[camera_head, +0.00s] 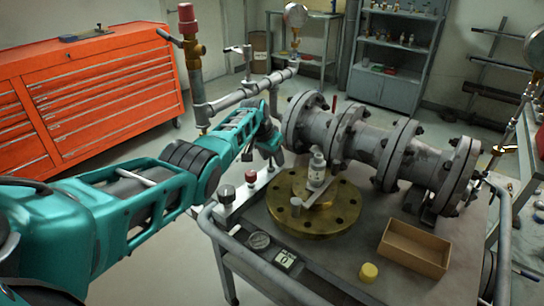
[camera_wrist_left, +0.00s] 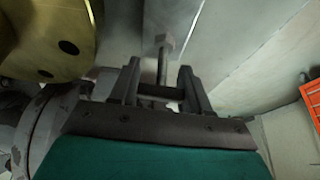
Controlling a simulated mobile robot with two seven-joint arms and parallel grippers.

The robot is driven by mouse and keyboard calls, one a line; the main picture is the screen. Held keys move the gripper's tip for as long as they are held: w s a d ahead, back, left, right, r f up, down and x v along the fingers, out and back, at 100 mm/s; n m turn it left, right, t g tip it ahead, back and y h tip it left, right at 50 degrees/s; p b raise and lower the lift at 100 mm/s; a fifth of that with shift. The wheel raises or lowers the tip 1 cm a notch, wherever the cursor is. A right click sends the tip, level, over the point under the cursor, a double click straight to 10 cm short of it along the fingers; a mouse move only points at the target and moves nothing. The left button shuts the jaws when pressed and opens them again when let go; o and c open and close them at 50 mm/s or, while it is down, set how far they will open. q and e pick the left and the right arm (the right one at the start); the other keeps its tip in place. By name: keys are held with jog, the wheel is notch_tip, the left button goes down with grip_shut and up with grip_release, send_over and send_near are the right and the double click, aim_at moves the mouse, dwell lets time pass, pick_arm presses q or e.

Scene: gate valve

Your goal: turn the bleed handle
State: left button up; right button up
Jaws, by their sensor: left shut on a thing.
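My left gripper (camera_head: 272,163) is at the end of the teal arm, by the back left edge of the cart. Its fingers are mostly hidden behind the wrist in the head view. In the left wrist view, the two dark fingers of my left gripper (camera_wrist_left: 160,85) stand on either side of a short dark bar, and they are shut on it. The bar looks like the bleed handle (camera_wrist_left: 160,92). My right gripper is in neither view.
A pipe stand with a red-topped valve (camera_head: 188,25) rises behind my left arm.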

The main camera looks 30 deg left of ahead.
pick_arm(q)
jog(key=o, duration=1.1)
jog(key=shift+c, duration=0.2)
jog(key=shift+p+v, duration=1)
jog(key=shift+v, duration=0.45)
jog(key=shift+s+r, duration=0.1)
jog(key=shift+r, duration=0.25)
jog(key=v, duration=0.9)
jog(key=shift+s+r, duration=0.1)
jog(key=shift+r, duration=0.05)
